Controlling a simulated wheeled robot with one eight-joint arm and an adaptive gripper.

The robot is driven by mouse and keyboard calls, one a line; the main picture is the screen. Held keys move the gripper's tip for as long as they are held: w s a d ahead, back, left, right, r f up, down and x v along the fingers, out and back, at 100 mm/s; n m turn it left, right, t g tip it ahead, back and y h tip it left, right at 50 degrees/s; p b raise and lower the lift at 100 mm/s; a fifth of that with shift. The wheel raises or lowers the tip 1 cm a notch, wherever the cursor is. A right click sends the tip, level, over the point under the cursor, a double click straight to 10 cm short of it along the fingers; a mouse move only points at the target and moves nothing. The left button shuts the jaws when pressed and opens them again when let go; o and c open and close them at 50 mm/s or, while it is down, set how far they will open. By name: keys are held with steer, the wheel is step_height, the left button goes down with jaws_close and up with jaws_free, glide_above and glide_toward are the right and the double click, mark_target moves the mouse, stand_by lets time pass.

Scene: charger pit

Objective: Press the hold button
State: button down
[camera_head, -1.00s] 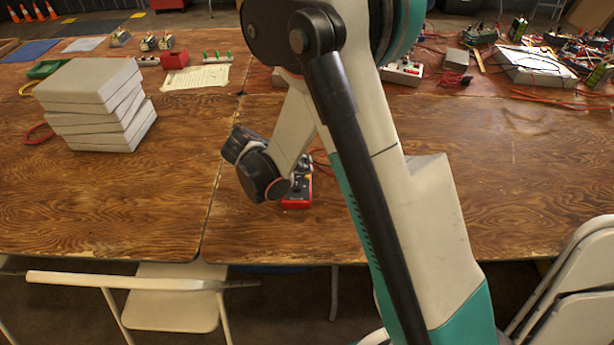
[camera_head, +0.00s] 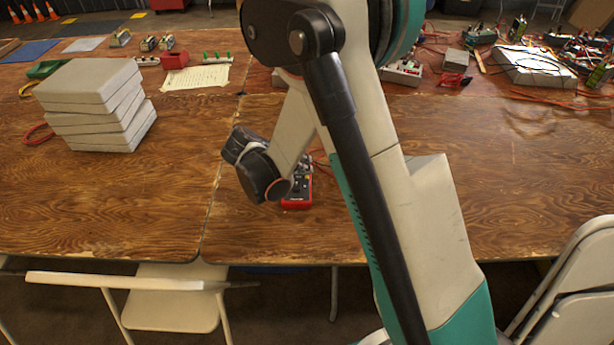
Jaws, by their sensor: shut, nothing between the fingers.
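A red meter with a dark face (camera_head: 297,200) lies on the wooden table, near its front edge. My forearm crosses in front of it and covers part of its left side. The hold button is too small or hidden to make out. The dark wrist end of my arm is just left of the meter, over the table. My gripper's fingers do not show; they are hidden behind the wrist and forearm.
A stack of grey slabs (camera_head: 95,105) stands on the left of the table (camera_head: 100,215). Wires and devices crowd the back right, including a white box (camera_head: 535,66). Folding chairs (camera_head: 170,310) stand along the front edge. The table's left front is clear.

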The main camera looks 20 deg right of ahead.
mark_target(305, 176)
steer(key=shift+f, duration=0.35)
steer(key=shift+f, duration=0.35)
stand_by(0.6)
steer(key=shift+r, duration=0.1)
steer(key=shift+r+p, duration=0.3)
steer(key=shift+r, duration=0.4)
steer(key=shift+r+p, duration=1.45)
steer(key=shift+r, duration=1.05)
steer(key=shift+r, duration=0.1)
